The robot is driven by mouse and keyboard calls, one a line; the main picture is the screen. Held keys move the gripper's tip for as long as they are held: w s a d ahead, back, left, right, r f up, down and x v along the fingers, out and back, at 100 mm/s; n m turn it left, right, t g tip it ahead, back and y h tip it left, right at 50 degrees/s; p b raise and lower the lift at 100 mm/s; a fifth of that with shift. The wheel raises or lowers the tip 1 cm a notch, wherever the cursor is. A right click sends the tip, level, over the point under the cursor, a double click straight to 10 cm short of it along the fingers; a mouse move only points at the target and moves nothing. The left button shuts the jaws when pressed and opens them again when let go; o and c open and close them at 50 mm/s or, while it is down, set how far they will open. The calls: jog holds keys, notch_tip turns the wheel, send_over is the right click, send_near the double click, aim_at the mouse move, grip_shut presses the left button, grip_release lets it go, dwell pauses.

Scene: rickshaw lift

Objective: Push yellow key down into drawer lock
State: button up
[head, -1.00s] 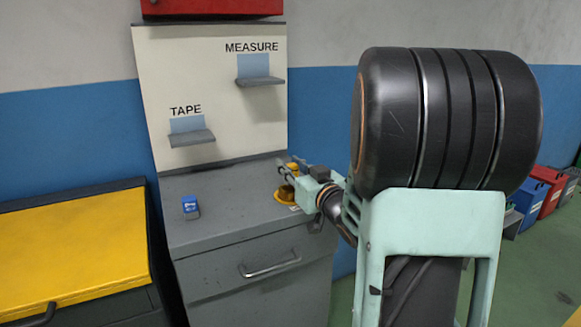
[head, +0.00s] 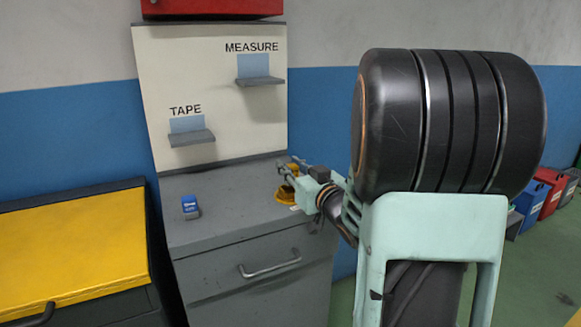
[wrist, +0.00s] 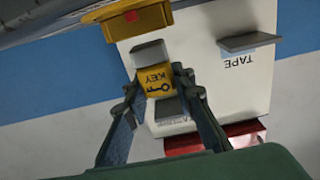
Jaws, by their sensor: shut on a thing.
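The yellow key block (wrist: 157,80), with a key symbol and the word KEY, is between the two fingers of my gripper (wrist: 160,84) in the wrist view. A grey part (wrist: 150,52) sticks out from it toward the yellow lock piece (wrist: 138,18) at the top. In the head view my gripper (head: 290,170) is at the cabinet's back right, just above the yellow lock piece (head: 286,195) on the grey drawer cabinet (head: 232,206). The lock's opening is hidden. I cannot tell whether the key touches the lock.
A small blue box (head: 190,205) stands on the cabinet top at the left. Behind it a white board (head: 215,100) carries the TAPE shelf (head: 192,138) and MEASURE shelf (head: 260,81). A yellow-topped cabinet (head: 70,245) stands at the left. The top's middle is clear.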

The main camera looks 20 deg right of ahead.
jog(key=shift+f+b, duration=1.45)
jog(key=shift+b, duration=0.1)
dwell(0.9)
dwell(0.4)
